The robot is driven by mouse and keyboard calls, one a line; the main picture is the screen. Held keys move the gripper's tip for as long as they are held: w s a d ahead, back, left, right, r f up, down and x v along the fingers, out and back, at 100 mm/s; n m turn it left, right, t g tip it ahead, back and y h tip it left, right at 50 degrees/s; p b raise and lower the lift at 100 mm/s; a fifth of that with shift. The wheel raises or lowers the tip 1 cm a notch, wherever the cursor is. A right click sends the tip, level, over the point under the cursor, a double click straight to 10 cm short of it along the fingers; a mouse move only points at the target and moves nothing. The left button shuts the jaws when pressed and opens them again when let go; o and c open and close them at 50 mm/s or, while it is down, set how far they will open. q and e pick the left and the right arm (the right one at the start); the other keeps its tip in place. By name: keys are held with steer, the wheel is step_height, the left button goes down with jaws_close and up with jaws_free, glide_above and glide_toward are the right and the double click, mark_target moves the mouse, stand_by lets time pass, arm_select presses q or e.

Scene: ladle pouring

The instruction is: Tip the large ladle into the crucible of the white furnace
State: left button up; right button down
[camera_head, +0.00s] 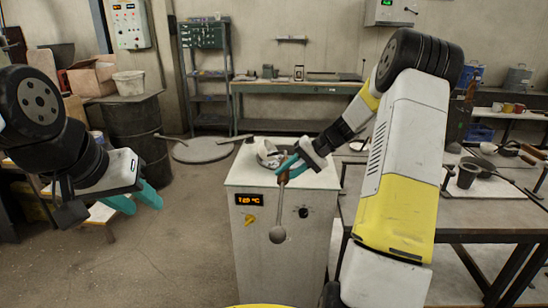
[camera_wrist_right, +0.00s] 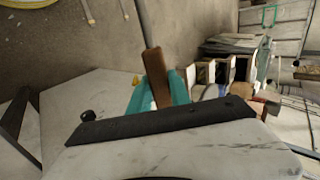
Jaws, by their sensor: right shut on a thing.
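The white furnace (camera_head: 280,215) stands in the middle of the head view with a lit display on its front. Its crucible (camera_head: 268,152) shows as a round opening on top, partly hidden by my gripper. My right gripper (camera_head: 286,170) is shut on the brown handle of a ladle, just over the furnace's top front. The ladle (camera_head: 278,234) hangs steeply, with its bowl low in front of the furnace face. In the right wrist view the handle (camera_wrist_right: 156,78) sits between the teal fingers. My left gripper (camera_head: 137,201) is open and empty at the left, away from the furnace.
A table (camera_head: 490,200) at the right carries a dark cup (camera_head: 468,175) and other ladle-like tools. A workbench (camera_head: 300,87) stands at the back wall. The floor left of the furnace is clear.

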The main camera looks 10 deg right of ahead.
steer(key=shift+r, duration=0.1)
steer(key=d+y, duration=0.1)
steer(key=d+f+y, duration=0.1)
steer(key=d+t+y, duration=0.1)
steer(key=shift+s+f+y, duration=0.4)
stand_by(0.4)
steer(key=shift+s+d+f+t+y, duration=0.15)
steer(key=shift+s+d+f+y, duration=0.05)
steer(key=shift+d+f+y, duration=0.6)
steer(key=shift+s+d+f+t+y, duration=0.15)
steer(key=shift+d+f+y, duration=0.45)
steer(key=shift+y, duration=0.3)
